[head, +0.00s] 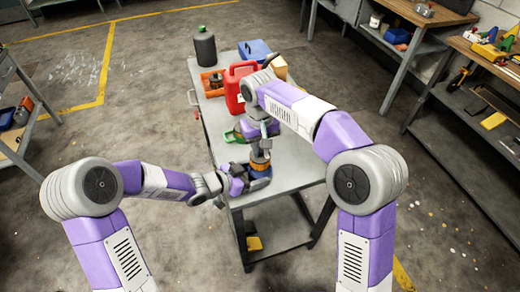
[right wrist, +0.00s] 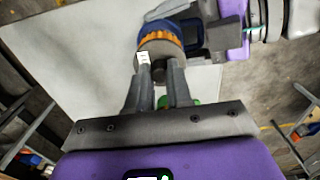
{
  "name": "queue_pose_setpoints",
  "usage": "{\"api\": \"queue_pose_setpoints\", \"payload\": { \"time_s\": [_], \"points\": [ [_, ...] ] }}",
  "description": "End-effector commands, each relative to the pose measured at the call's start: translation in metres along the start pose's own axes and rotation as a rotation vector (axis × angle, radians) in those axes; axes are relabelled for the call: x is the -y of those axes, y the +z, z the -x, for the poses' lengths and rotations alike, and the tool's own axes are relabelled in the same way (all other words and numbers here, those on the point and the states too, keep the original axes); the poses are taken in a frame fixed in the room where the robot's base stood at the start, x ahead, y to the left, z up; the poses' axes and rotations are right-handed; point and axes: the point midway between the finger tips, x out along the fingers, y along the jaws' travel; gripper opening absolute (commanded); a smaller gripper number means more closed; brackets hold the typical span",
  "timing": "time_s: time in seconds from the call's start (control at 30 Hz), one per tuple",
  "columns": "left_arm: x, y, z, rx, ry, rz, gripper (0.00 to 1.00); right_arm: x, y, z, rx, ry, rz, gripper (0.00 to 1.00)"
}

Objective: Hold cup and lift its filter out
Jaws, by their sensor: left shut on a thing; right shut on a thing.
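The blue cup (head: 262,176) is near the front end of the grey cart top; its blue side also shows in the right wrist view (right wrist: 160,26). The filter, with an orange ribbed band (right wrist: 158,38) and a grey top (right wrist: 160,50), sits at the cup's mouth. How deep it sits inside is hidden. My left gripper (head: 254,181) is shut on the cup from its side. My right gripper (head: 262,152) comes from above; in the right wrist view its fingers (right wrist: 160,70) are shut on the filter's grey top.
On the cart behind are a red jerrycan (head: 236,88), a green item (head: 232,136), a dark bottle (head: 205,48), a blue box (head: 254,50) and an orange tray (head: 212,82). The cart top (head: 295,168) is clear right of the cup. Shelves stand at the far right and left.

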Motion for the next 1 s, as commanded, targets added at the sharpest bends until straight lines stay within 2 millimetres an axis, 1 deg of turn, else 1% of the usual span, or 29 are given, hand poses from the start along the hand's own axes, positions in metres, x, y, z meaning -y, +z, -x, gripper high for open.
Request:
{"api": "queue_pose_setpoints", "payload": {
  "time_s": [0.1,0.33,0.37,0.4,0.5,0.77,0.87,0.97,1.0],
  "points": [
    [0.0,0.002,0.0,0.003,0.0,0.002,0.49,0.0,0.0,0.004,-0.002,0.0,0.0,0.0],
    [0.0,0.002,0.0,0.003,0.0,0.002,0.49,0.0,0.0,0.004,-0.001,0.0,0.0,0.0],
    [0.0,0.002,0.0,0.003,0.0,0.002,0.81,0.0,0.0,0.004,-0.001,0.0,0.0,0.0],
    [0.0,0.002,0.0,0.004,0.0,0.002,0.87,0.0,0.0,0.004,-0.001,0.0,0.0,0.0],
    [0.0,0.001,0.0,0.003,0.0,0.001,1.0,0.0,0.0,0.004,-0.001,0.0,0.001,0.0],
    [0.0,0.0,0.003,0.001,-0.001,0.001,1.0,0.0,0.0,0.004,-0.001,0.0,0.001,0.0],
    [0.001,0.0,0.012,0.0,-0.003,0.001,1.0,0.0,0.0,0.004,-0.001,0.0,0.001,0.0],
    [0.001,0.0,0.029,0.001,-0.005,0.001,1.0,0.0,0.0,0.004,-0.001,0.0,0.001,0.0],
    [0.002,0.0,0.037,0.001,-0.006,-0.001,1.0,0.0,0.0,0.004,-0.001,0.0,0.001,0.0]
  ]
}}
